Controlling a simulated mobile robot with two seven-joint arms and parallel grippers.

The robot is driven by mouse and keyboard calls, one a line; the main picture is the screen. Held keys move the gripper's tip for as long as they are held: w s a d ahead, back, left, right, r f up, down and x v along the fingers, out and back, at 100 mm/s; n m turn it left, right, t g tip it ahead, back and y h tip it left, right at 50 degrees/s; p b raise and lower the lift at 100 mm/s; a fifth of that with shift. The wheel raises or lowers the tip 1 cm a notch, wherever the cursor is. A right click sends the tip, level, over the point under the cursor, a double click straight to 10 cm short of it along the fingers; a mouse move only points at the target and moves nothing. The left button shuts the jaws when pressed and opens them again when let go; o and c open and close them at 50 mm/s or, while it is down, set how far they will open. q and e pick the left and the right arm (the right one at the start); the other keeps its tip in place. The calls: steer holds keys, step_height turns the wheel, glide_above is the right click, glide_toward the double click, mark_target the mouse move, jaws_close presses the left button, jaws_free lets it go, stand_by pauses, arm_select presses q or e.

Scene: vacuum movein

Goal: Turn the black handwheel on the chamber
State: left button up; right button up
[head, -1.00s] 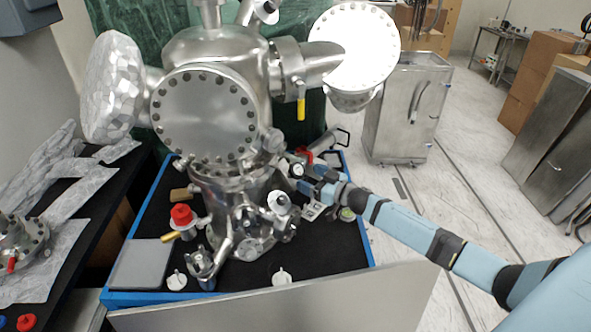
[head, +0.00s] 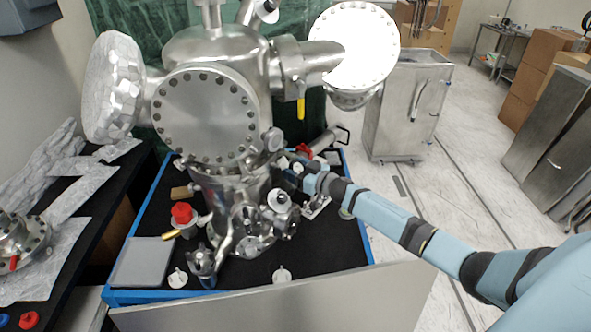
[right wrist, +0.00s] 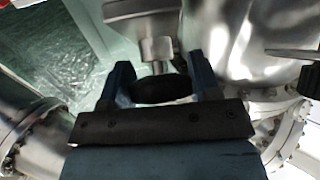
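The black handwheel (right wrist: 160,90) shows in the right wrist view as a dark, rounded disc seen edge-on, on a metal stem below a metal flange. My right gripper (right wrist: 160,76) has one blue finger on each side of it. The wheel fills the gap; whether the fingers press on it or stand just clear, I cannot tell. In the head view my right gripper (head: 287,172) is at the right side of the steel chamber (head: 205,115), below its large round flange. I cannot make out the handwheel there. My left gripper is not in view.
The chamber stands on a blue-edged cart with a black top (head: 325,250). A red-capped fitting (head: 182,214), a grey plate (head: 143,262) and small valves surround its base. A red-handled part (head: 304,151) is just behind my right gripper. A steel cabinet (head: 408,105) stands behind right.

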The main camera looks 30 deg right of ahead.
steer(key=shift+n+y, duration=0.3)
steer(key=shift+n, duration=0.1)
steer(key=n+g+y, duration=0.1)
steer(key=n, duration=0.1)
steer(key=n+g+y, duration=0.1)
steer(key=n+y, duration=0.1)
steer(key=n, duration=0.1)
steer(key=shift+d+g, duration=0.1)
steer(key=shift+g, duration=0.3)
steer(key=n+g+y, duration=0.1)
steer(key=n, duration=0.2)
steer(key=n+g+y+b, duration=0.1)
steer(key=n+g, duration=0.1)
steer(key=n, duration=0.1)
steer(key=shift+g, duration=0.3)
steer(key=n+g+b, duration=0.2)
steer(key=n+g, duration=0.2)
steer(key=n, duration=0.2)
steer(key=shift+g+y, duration=0.3)
steer(key=n+g+h, duration=0.1)
steer(key=n+g, duration=0.1)
steer(key=n, duration=0.2)
steer(key=shift+g+b, duration=0.4)
steer(key=shift+n+h, duration=0.3)
steer(key=shift+s, duration=0.1)
steer(key=o, duration=0.9)
